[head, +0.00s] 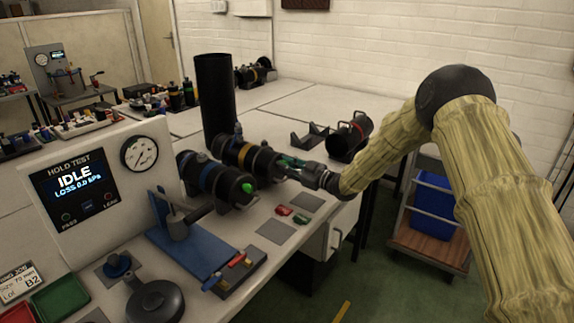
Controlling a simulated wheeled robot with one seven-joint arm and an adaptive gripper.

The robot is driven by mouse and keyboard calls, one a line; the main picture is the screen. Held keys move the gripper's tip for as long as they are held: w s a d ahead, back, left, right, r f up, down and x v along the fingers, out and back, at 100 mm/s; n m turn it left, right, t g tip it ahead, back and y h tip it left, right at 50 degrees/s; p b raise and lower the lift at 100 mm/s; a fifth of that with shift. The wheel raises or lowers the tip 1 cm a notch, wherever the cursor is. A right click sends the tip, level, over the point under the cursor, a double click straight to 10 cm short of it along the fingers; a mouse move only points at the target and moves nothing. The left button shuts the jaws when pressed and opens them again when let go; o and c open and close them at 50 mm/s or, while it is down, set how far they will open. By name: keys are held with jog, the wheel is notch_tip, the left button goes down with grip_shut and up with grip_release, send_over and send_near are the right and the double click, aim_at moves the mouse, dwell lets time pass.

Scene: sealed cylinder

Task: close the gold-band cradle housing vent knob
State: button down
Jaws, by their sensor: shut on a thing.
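The gold-band housing (258,161) is a dark cylinder lying on its side on the white bench, in the middle of the head view. My gripper (284,167) reaches in from the right and is at its near right end. The fingers are shut around the vent knob at that end. The knob is mostly hidden by the fingers, and its setting cannot be told. Some green shows at the fingers. Beside it, to the left, lies a blue-band housing (207,174) with a bright green knob (248,187) on its end.
A tall black tube (214,95) stands behind the housings. A red-band cylinder (350,134) lies to the right, behind my gripper. The hold test panel (85,190) reads IDLE. A blue fixture (190,255) stands in front. Small red and green pieces lie near the bench edge.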

jog(key=m+p, duration=0.1)
jog(key=m, duration=0.5)
jog(key=shift+m+p, duration=0.3)
jog(key=shift+p, duration=0.1)
jog(key=m+p, duration=0.1)
jog(key=m, duration=0.2)
jog(key=shift+w+r, duration=0.1)
jog(key=shift+m+p, duration=0.3)
jog(key=shift+m, duration=1.3)
jog(key=c, duration=1.5)
grip_release()
jog(key=shift+d, duration=0.1)
jog(key=v, duration=1.2)
